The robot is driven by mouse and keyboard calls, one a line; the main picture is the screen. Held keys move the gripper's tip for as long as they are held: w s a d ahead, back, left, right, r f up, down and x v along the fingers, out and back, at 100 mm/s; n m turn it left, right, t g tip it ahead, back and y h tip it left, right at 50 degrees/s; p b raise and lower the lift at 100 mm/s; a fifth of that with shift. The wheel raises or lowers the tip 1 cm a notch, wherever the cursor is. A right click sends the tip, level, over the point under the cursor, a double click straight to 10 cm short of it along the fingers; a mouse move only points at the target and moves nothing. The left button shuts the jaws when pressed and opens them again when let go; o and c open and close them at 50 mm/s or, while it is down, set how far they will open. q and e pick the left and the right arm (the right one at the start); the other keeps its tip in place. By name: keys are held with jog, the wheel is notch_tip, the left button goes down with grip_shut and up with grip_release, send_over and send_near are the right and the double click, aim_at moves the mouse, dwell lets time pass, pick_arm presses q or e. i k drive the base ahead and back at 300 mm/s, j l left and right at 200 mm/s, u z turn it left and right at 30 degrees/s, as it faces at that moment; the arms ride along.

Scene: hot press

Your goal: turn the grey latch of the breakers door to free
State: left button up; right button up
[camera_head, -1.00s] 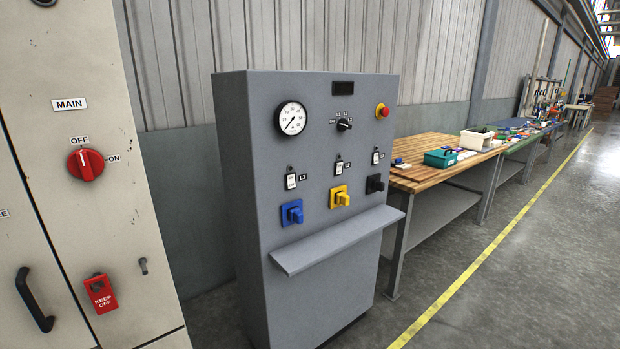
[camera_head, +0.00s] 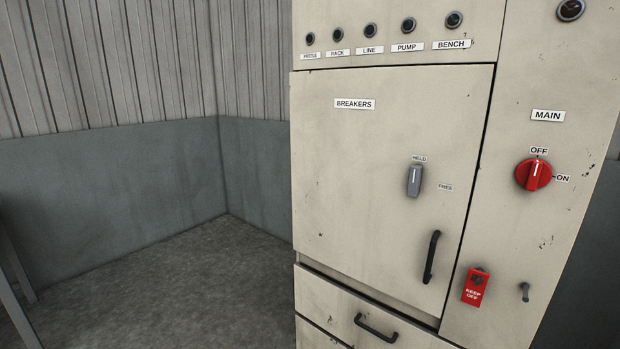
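The grey latch (camera_head: 414,181) is on the right part of the closed breakers door (camera_head: 350,210). It stands upright, with its white mark towards the HELD label (camera_head: 419,158) above it. The FREE label (camera_head: 445,187) is to its right. A black door handle (camera_head: 431,257) is below the latch, near the door's right edge. Neither of my grippers shows in the head view.
Right of the door are a red MAIN switch (camera_head: 534,174) pointing to OFF, a red KEEP OFF tag (camera_head: 475,287) and a small peg (camera_head: 524,291). A drawer with a black handle (camera_head: 375,328) is below. Left of the cabinet, the floor (camera_head: 180,290) is clear.

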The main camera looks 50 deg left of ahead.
aim_at(416, 172)
jog(key=u, duration=0.8)
jog(key=k+j, duration=0.05)
jog(key=j, duration=0.05)
